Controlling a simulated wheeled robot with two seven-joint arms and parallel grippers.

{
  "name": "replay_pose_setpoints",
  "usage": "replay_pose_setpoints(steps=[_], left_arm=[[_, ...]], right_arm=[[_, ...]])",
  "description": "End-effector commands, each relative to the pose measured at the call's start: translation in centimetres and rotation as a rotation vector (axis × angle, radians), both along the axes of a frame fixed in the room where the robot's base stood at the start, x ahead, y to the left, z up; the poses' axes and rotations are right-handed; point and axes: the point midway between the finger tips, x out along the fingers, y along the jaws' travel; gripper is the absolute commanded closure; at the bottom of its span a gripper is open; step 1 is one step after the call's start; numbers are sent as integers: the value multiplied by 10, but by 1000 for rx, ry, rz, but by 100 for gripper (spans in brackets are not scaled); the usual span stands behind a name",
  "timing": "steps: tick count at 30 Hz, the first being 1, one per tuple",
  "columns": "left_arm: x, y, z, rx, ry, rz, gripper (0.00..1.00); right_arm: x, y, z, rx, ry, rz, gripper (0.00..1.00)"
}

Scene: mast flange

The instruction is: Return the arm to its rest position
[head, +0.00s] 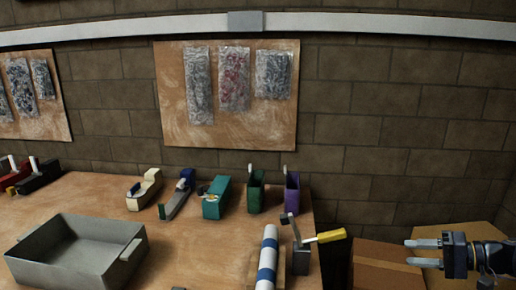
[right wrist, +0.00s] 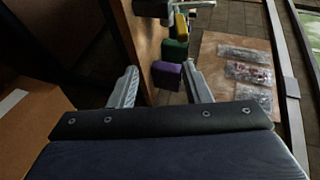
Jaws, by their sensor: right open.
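My right gripper (head: 408,253) is at the lower right of the head view, its arm coming in from the right edge. Its two fingers are apart and point left, with nothing between them. In the right wrist view the open fingers (right wrist: 160,68) point up the picture, also empty. The gripper is to the right of the workbench (head: 200,240), in front of the cardboard boxes. My left gripper is not in view.
A blue-and-white post (head: 267,258) and a yellow-handled clamp-like thing (head: 325,237) stand at the bench's right end. A grey tray (head: 75,262) is at left. Several bench tools line the back. A cardboard box (head: 385,268) is close to my right gripper.

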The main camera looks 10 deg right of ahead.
Motion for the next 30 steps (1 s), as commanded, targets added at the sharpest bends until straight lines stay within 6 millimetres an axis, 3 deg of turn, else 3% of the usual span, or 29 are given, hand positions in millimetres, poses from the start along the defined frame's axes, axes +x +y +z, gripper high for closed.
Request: replay_pose_setpoints(steps=[11, 20, 26, 30], left_arm=[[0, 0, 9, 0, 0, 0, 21], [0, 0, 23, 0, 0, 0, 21], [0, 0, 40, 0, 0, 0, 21], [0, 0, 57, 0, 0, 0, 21]], right_arm=[[-7, 50, 21, -85, 82, 57, 56], [-39, 123, 47, -254, 186, 123, 56], [-95, 185, 65, -458, 237, 156, 56], [-157, 223, 66, -642, 217, 150, 56]])
